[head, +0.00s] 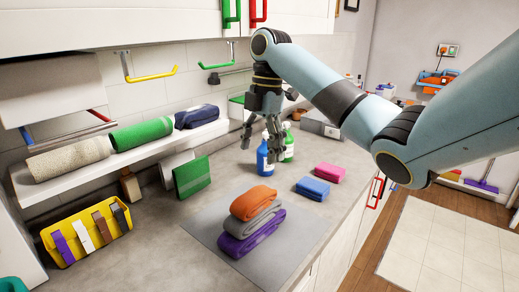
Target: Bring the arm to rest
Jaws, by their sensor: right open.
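My right arm comes in from the right, and its gripper (262,133) hangs pointing down over the counter. The gripper is open and I see nothing held in it. It is in front of or close beside a blue bottle (263,160) and a green bottle (287,143); I cannot tell whether it touches them. My left gripper is not in view.
A stack of orange, grey and purple folded cloths (252,222) lies on a grey mat (296,246). Blue (312,188) and pink (330,172) blocks lie to the right. A yellow rack (87,236) stands left. A shelf (130,160) holds rolled towels. Cupboards hang above.

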